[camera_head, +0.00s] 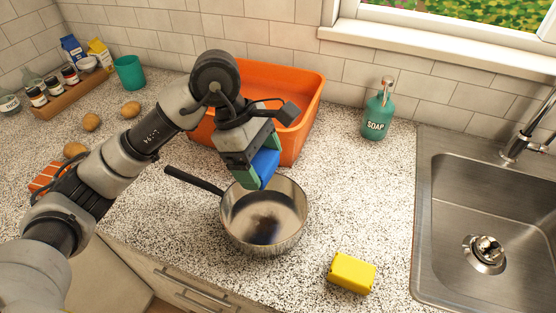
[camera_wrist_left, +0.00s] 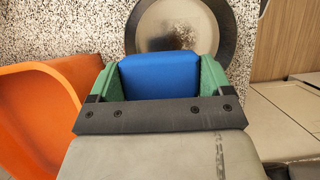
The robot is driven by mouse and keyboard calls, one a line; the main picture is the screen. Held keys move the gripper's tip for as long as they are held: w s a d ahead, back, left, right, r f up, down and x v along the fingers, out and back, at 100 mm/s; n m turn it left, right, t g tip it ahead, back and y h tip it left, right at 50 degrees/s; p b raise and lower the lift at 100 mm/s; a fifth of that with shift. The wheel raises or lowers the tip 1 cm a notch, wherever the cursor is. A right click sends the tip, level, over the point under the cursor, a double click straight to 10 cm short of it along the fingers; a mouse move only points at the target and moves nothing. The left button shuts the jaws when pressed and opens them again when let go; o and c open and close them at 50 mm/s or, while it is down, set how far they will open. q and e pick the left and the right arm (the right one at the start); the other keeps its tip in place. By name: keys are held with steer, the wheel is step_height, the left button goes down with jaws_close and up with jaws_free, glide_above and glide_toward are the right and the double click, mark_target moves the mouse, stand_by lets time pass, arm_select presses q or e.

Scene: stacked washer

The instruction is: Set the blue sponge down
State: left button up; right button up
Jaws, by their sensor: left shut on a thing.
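A blue sponge (camera_head: 264,168) is held between the green fingers of my left gripper (camera_head: 262,170). The gripper is shut on it, above the far rim of a metal saucepan (camera_head: 285,235). In the left wrist view the blue sponge (camera_wrist_left: 158,77) fills the space between the green fingertips of the left gripper (camera_wrist_left: 156,78). The saucepan (camera_wrist_left: 228,30) lies beyond it there, with a dark stain on its inside bottom. The pan's black handle points to the upper left in the head view. My right gripper is not in view.
An orange tub (camera_head: 308,110) stands behind the pan. A yellow sponge (camera_head: 352,273) lies at the front right, left of the sink (camera_head: 480,220). A soap bottle (camera_head: 377,115) stands at the back. Speckled counter (camera_head: 350,190) is clear between pan and sink.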

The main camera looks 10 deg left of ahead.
arm_select(q)
steer(key=shift+w+d+n, duration=0.1)
steer(key=shift+w+n, duration=0.15)
steer(key=shift+n, duration=0.05)
steer(key=p, duration=0.2)
glide_above(232, 181)
steer(key=f, duration=0.6)
steer(key=shift+a+f, duration=0.15)
steer(key=shift+a, duration=0.2)
steer(key=shift+w+a+f, duration=0.15)
steer(key=shift+a+f, duration=0.05)
steer(key=shift+a+f+p, duration=0.1)
steer(key=shift+f+p, duration=0.3)
steer(key=shift+f, duration=0.15)
step_height(232, 181, down, 2)
steer(key=shift+f+p, duration=0.25)
steer(key=shift+p, duration=0.15)
steer(key=shift+f, duration=0.25)
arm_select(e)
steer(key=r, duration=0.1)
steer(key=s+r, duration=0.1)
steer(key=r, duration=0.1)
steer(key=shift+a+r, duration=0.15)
arm_select(q)
steer(key=shift+f, duration=0.1)
